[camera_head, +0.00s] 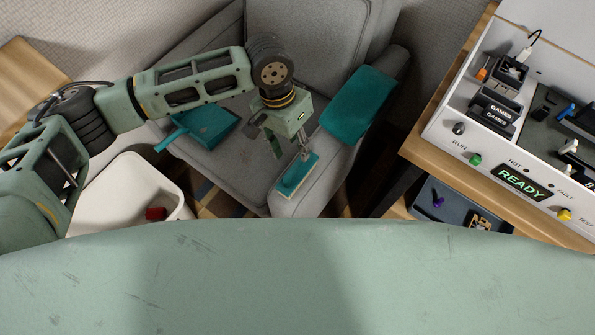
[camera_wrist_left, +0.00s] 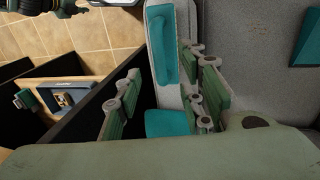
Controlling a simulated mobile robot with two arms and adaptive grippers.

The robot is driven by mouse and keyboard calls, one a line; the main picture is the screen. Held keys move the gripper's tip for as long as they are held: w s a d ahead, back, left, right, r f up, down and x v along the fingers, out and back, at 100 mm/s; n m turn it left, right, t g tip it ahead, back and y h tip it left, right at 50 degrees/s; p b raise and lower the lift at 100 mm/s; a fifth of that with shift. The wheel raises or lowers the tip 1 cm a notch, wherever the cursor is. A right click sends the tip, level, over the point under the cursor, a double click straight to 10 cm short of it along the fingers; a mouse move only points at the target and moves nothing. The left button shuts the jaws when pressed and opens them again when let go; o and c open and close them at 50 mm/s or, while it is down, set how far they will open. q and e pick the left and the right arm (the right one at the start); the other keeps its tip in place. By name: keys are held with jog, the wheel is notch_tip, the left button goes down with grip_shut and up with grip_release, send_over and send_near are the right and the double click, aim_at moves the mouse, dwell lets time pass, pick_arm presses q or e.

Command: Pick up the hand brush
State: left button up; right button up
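The hand brush (camera_head: 298,176) is teal with a pale edge and lies on the front of the chair's grey right armrest. In the left wrist view a long teal piece (camera_wrist_left: 163,45) on the pale armrest appears to be the brush. My left gripper (camera_head: 288,146) points down just behind the brush, above the armrest. In the left wrist view its fingers (camera_wrist_left: 165,95) are wide apart with nothing held between them. A finger partly overlaps the brush's far end in the head view, and contact cannot be told. My right gripper is not in view.
A teal dustpan (camera_head: 205,125) lies on the chair seat (camera_head: 235,165). A teal pad (camera_head: 357,103) covers the armrest behind the gripper. A white bin (camera_head: 118,198) stands at the left. A wooden table (camera_head: 436,138) with a control console (camera_head: 470,143) stands close on the right.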

aim_at(298, 162)
pick_arm(q)
jog(key=f, duration=0.5)
jog(key=s+d+f, duration=0.1)
jog(key=f, duration=0.1)
jog(key=shift+f, duration=0.2)
grip_shut()
dwell(1.3)
